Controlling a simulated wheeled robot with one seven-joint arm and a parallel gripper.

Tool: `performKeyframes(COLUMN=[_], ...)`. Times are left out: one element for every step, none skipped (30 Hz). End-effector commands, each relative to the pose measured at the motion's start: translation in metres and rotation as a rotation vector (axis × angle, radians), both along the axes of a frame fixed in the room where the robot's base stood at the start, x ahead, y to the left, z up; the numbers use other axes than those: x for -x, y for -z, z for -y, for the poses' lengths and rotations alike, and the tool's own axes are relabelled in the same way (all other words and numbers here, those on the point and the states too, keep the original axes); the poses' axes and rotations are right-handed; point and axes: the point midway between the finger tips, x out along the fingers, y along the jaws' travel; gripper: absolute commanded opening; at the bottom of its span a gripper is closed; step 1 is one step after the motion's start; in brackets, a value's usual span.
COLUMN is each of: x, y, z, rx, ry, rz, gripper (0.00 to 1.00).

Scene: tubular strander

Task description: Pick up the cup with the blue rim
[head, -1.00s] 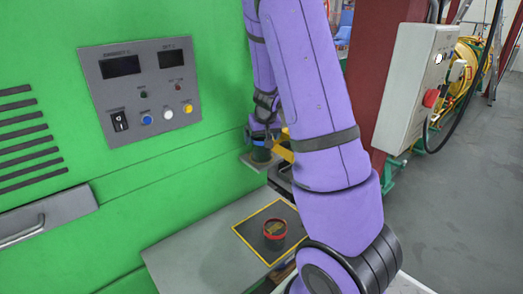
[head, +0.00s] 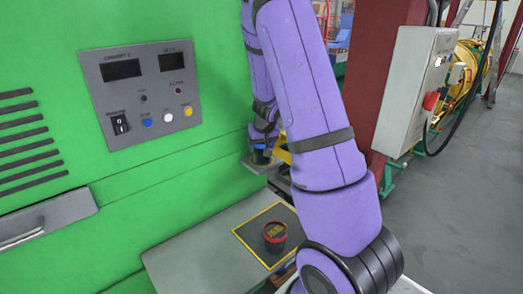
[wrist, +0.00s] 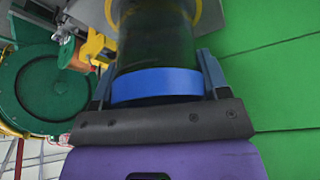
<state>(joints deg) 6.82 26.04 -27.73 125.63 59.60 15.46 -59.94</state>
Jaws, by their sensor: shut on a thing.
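The cup with the blue rim (wrist: 155,86) is dark-bodied and fills the middle of the wrist view, its blue rim facing my gripper's palm. My gripper (wrist: 155,70) has one finger on each side of the cup and is shut on it. In the head view, my gripper (head: 262,143) is beside the green machine, over a small ledge (head: 254,166), and the dark cup (head: 261,157) shows only in small part below it. I cannot tell whether the cup touches the ledge.
A dark cup with a red rim (head: 275,232) stands on a yellow-edged black mat (head: 254,236) on a grey table (head: 195,258). The green machine (head: 130,175) is close on the left. A dark red post (head: 375,110) and grey switch box (head: 408,90) stand right.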

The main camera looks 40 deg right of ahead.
Motion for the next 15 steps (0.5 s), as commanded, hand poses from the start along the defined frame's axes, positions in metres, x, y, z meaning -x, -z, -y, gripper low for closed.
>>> performKeyframes(x=[0.000,0.000,0.000,0.000,0.000,-0.001,-0.001,-0.001,-0.001,-0.001,-0.001,-0.001,-0.001,-0.001,-0.001], y=[-0.001,-0.001,-0.002,-0.002,-0.003,-0.005,-0.007,-0.008,-0.011,-0.014,-0.016,-0.021,-0.024,-0.028,-0.033], z=[0.000,0.000,0.000,0.000,0.000,0.000,0.000,0.000,0.000,0.000,0.000,0.000,0.000,0.000,-0.001], rx=[0.000,0.000,0.000,0.000,0.001,0.001,0.001,0.002,0.000,0.001,0.000,0.002,0.001,0.002,0.002], ry=[0.000,0.000,0.000,0.000,0.000,0.000,-0.001,-0.002,-0.001,-0.002,-0.001,-0.003,-0.001,-0.003,-0.004], rz=[0.001,0.001,0.001,0.001,0.002,0.002,0.002,0.001,0.002,0.002,0.002,0.003,0.004,0.004,0.003], gripper=[0.37,0.37,0.37,0.37,0.37,0.37,0.37,0.37,0.37,0.37,0.37,0.37,0.37,0.37,0.37])
